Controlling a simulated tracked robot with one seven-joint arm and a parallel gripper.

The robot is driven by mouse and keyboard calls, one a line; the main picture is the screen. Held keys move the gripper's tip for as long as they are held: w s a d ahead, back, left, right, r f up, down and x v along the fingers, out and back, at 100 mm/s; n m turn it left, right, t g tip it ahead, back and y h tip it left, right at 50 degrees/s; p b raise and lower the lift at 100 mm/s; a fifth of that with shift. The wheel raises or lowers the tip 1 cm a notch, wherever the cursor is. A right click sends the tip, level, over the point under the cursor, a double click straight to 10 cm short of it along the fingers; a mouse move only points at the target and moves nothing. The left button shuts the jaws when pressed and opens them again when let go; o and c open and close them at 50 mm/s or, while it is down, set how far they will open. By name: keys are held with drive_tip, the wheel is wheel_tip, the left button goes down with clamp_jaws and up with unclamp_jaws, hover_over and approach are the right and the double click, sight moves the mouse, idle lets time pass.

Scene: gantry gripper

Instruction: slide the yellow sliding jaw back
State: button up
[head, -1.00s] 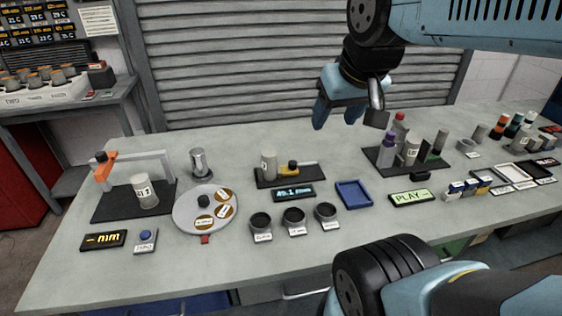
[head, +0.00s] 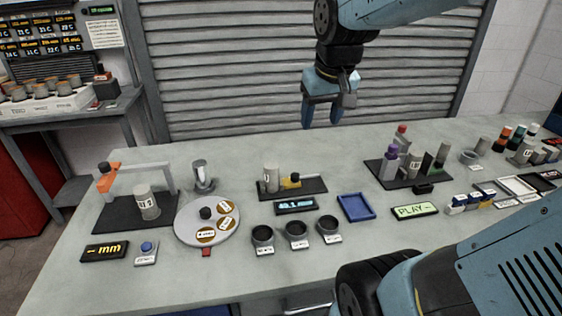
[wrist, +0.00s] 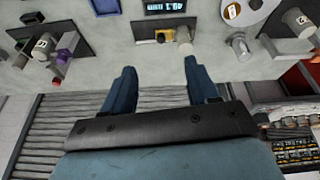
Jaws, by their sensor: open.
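The yellow sliding jaw (head: 291,182) with a dark knob on top sits on a rail on a black base plate (head: 309,188) at mid table. A labelled grey cylinder (head: 270,178) stands upright at its left; I cannot tell whether they touch. In the wrist view the yellow jaw (wrist: 164,36) is at the top middle, with the cylinder (wrist: 184,36) just to its right. My gripper (head: 322,112) hangs above the back of the table, behind and above the jaw, fingers pointing down. In the wrist view its fingers (wrist: 158,78) are apart and empty.
A display (head: 296,206) and several dark cups (head: 296,230) stand in front of the jaw's base. A blue tray (head: 355,207) lies to the right. A round grey disc (head: 185,225) lies to the left. A black plate with bottles (head: 388,172) is further right. A shutter wall (head: 230,80) rises behind the table.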

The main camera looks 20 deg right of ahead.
drive_tip(key=w+f+g, duration=0.2)
drive_tip(key=w+f, duration=0.4)
drive_tip(key=w, duration=0.5)
drive_tip(key=n+g, duration=0.1)
drive_tip(key=g, duration=0.1)
hover_over(295, 174)
wheel_tip(295, 174, down, 10)
wheel_tip(295, 174, down, 14)
drive_tip(key=shift+s+r, duration=0.1)
drive_tip(key=shift+r, duration=0.1)
clamp_jaws()
